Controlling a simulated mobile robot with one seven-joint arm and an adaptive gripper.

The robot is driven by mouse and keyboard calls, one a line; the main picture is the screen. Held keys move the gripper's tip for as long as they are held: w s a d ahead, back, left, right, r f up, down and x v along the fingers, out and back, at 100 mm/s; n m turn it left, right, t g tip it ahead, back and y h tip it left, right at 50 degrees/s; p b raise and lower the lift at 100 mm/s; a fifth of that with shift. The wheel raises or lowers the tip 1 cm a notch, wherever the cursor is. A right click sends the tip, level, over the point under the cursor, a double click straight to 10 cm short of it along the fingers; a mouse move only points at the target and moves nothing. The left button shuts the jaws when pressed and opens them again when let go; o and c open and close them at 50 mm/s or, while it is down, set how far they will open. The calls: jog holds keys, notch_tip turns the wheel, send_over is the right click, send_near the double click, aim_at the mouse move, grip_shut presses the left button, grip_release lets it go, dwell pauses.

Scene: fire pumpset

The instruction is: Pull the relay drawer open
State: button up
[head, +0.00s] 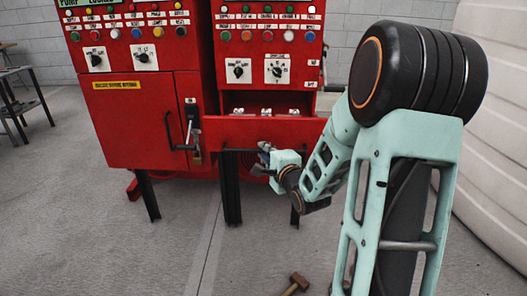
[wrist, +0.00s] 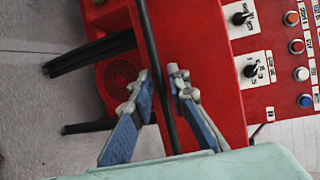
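The relay drawer (head: 225,131) is the wide red front low on the right-hand red cabinet. Several white relays show just above and behind its top edge; I cannot tell how far out it stands. A black bar handle (head: 236,150) runs along its front. The handle also shows in the wrist view (wrist: 153,40), crossing the picture from top to bottom. My gripper (head: 264,157) is at the drawer's front. In the wrist view my gripper (wrist: 158,74) is open, with one blue-grey finger on each side of the handle and small gaps visible.
The left cabinet door (head: 130,118) has a black handle (head: 186,130) close to the drawer's left end. Black legs (head: 231,190) stand below the drawer. A hammer (head: 295,284) lies on the floor. A pale ribbed tank (head: 497,130) stands at right. Floor in front is mostly clear.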

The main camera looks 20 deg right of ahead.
jog(key=s+r, duration=0.1)
jog(key=s, duration=0.5)
jog(key=shift+s, duration=0.2)
